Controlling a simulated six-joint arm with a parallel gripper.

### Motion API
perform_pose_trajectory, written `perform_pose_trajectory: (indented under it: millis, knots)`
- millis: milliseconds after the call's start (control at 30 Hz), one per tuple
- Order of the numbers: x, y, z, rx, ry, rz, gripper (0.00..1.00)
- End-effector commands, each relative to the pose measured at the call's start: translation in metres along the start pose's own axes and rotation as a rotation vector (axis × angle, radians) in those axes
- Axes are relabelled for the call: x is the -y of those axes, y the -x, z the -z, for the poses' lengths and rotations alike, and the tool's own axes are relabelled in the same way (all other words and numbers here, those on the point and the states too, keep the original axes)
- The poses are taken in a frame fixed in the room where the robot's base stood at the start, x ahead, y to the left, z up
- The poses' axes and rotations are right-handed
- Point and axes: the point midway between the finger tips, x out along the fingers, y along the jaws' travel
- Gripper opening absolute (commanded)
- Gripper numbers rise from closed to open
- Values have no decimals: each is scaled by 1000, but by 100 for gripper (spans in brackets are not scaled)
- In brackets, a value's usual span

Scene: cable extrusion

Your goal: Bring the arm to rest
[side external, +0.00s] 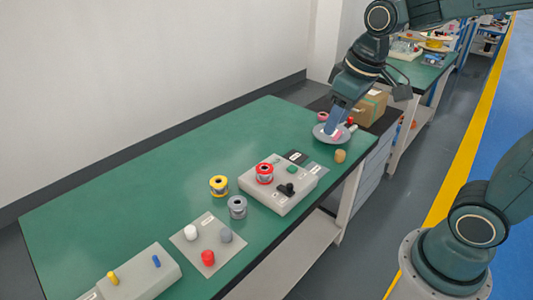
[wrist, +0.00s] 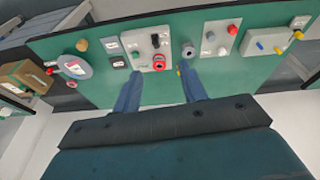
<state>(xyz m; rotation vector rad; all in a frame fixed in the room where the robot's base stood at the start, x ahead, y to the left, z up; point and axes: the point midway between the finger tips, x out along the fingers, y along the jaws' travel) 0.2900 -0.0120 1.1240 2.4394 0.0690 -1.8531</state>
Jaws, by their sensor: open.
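My gripper (side external: 335,118) hangs at the right end of the green table (side external: 130,195) in the side external view, its blue fingers overlapping a round grey dish (side external: 320,134) there. In the wrist view my gripper (wrist: 161,73) has its two fingers spread apart with nothing between them. The whole row of table items looks small there, so the fingers appear well above the table.
A grey plate (side external: 188,243) carries white, grey and red knobs. A grey block (side external: 140,276) with yellow and blue pegs is at the near end. A tan cylinder (side external: 340,156) stands near the dish. A cardboard box (side external: 371,108) is beyond. The table's far left is clear.

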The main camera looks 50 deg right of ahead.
Motion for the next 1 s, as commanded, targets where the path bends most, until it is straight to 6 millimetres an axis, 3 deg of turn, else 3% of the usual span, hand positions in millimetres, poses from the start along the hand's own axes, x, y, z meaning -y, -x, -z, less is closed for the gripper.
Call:
perform_pose_trajectory:
  millis: [300, 600, 1000]
  knots:
    - [11, 34, -47, -109, -40, -4, 42]
    - [18, 48, -87, -194, -77, -1, 42]
    - [20, 49, -100, -220, -90, 1, 42]
